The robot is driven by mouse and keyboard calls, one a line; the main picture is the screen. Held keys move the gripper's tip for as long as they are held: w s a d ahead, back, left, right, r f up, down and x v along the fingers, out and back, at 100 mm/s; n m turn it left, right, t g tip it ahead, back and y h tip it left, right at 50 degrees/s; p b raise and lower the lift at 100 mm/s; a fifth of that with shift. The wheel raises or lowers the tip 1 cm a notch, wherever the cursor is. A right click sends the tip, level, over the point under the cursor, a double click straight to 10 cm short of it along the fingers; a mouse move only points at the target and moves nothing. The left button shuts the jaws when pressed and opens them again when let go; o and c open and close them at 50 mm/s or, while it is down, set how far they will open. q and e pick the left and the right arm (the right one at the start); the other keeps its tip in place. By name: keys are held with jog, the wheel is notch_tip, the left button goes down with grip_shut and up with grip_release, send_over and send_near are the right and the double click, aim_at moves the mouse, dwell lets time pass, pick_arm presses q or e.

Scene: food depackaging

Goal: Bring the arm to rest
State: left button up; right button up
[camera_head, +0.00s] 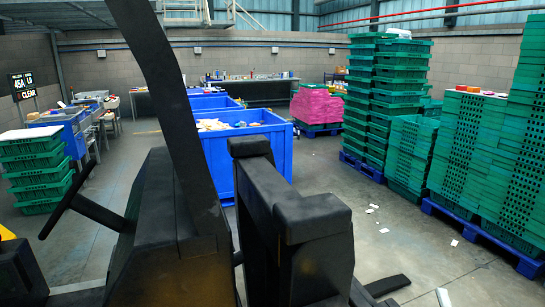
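Large dark links of my own body fill the middle and lower left of the head view. A long dark link rises from the centre to the top edge. A thick black block stands in the lower middle. Thin black bars stick out at the left and low on the right, but I cannot tell which part of me they are. I can make out no fingertips of either gripper.
A blue bin (278,150) with mixed items stands behind my links. Stacked green crates (385,95) stand on blue pallets at the right, with more green crates (35,165) at the left. White scraps lie on the otherwise open floor (405,235) at the right.

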jog(key=s+d+f+m+g+h, duration=0.1)
jog(key=s+f+m+g, duration=0.35)
jog(key=f+m, duration=0.35)
jog(key=s+a+f+m+g+y, duration=0.2)
jog(key=s+a+f+g+y, duration=0.1)
jog(key=s+a+f+g, duration=0.4)
jog(key=s+a+f+m+g+y, duration=0.25)
jog(key=s+a+f+g, duration=0.2)
jog(key=s+f, duration=0.45)
notch_tip(320, 180, down, 29)
jog(key=s+b, duration=0.3)
jog(key=b, duration=0.1)
jog(key=s+d+f+g+b, duration=0.2)
jog(key=s+f, duration=1.3)
jog(key=f, duration=0.3)
jog(key=shift+s+d+n+b, duration=0.3)
jog(key=shift+s+d+n, duration=0.05)
jog(key=shift+s+n, duration=0.1)
jog(key=shift+c, duration=0.2)
